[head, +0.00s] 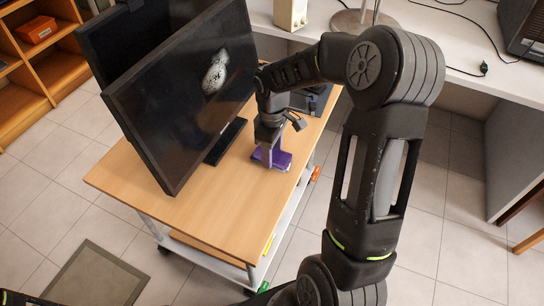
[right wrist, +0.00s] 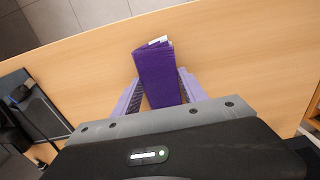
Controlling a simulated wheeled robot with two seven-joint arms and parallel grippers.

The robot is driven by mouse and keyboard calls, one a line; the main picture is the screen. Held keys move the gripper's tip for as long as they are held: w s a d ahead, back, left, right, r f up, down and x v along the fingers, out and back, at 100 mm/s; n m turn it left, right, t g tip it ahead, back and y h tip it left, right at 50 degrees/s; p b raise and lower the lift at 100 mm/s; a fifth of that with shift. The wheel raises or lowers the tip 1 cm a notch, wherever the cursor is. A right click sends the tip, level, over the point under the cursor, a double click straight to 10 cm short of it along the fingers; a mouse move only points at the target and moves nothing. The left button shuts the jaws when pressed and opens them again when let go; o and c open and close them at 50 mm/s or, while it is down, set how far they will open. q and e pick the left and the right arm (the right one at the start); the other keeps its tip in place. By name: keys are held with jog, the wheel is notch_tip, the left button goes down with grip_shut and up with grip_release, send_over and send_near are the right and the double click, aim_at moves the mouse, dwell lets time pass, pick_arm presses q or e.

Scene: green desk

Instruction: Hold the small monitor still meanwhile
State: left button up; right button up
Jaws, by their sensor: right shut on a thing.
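A monitor with a dark screen (head: 180,95) stands tilted in the picture on a wooden-topped trolley (head: 120,180), on a flat black foot (head: 226,142). A second black monitor (head: 110,40) shows partly behind it. I cannot tell which one is the small monitor. My right gripper (head: 268,157) is beside the front monitor's foot, shut on a purple block-like thing (head: 284,160), not on a monitor. In the right wrist view the purple thing (right wrist: 160,75) sits between the lilac fingers, with a pale bit at its far end. My left gripper is not in view.
A dark device (head: 315,98) lies on the trolley behind my right gripper. A white desk (head: 455,50) stands at the back right, a wooden shelf (head: 45,70) at the left. The trolley top is bare at its near left part.

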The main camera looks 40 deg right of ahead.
jog(key=shift+c, duration=1.1)
jog(key=shift+r+p, duration=3.3)
jog(key=shift+r, duration=0.8)
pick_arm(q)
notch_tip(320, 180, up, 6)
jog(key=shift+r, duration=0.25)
pick_arm(e)
jog(key=shift+f, duration=0.1)
